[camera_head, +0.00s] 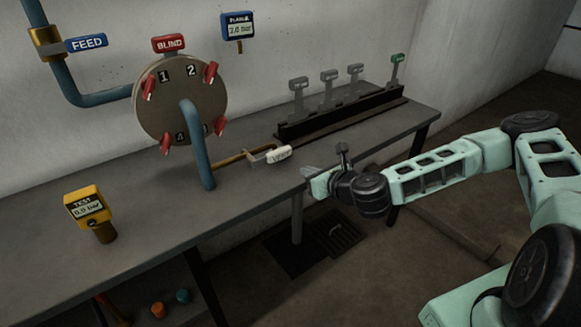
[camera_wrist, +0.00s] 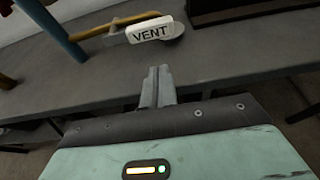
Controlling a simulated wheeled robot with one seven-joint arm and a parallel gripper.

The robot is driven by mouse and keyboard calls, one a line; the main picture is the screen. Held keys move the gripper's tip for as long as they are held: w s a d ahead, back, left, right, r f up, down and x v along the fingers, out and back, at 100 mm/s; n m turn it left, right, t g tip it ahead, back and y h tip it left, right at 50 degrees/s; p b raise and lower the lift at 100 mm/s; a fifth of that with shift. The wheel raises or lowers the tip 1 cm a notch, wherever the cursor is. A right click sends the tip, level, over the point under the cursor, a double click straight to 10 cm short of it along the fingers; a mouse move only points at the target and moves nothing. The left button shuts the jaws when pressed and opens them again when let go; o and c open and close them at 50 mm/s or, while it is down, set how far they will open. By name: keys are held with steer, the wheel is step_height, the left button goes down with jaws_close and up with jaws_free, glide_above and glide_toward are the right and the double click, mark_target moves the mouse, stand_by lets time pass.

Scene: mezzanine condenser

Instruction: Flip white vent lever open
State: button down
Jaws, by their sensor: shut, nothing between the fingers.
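The white vent lever (camera_head: 278,154) sits at the end of a thin brass pipe (camera_head: 232,160) that runs from the blue pipe, low over the grey bench. In the wrist view the lever (camera_wrist: 150,30), marked VENT, lies ahead of the fingertips with a visible gap. My gripper (camera_head: 307,172) is at the bench's front edge, to the right of and nearer than the lever. Its two fingers are together and empty; they also show in the wrist view (camera_wrist: 159,75). The gripper does not appear to touch the lever.
A round flange (camera_head: 180,100) with several red clamps and the upright blue pipe (camera_head: 197,150) stand left of the lever. A dark rack (camera_head: 340,112) with tagged posts stands behind right. A yellow test gauge (camera_head: 88,205) stands on the left. The bench (camera_head: 150,215) between is clear.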

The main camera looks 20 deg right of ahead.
mark_target(289, 174)
stand_by(0.3)
steer(key=p+x, duration=0.1)
steer(key=x, duration=0.9)
stand_by(0.4)
steer(key=shift+r+n, duration=0.25)
steer(key=shift+n, duration=0.05)
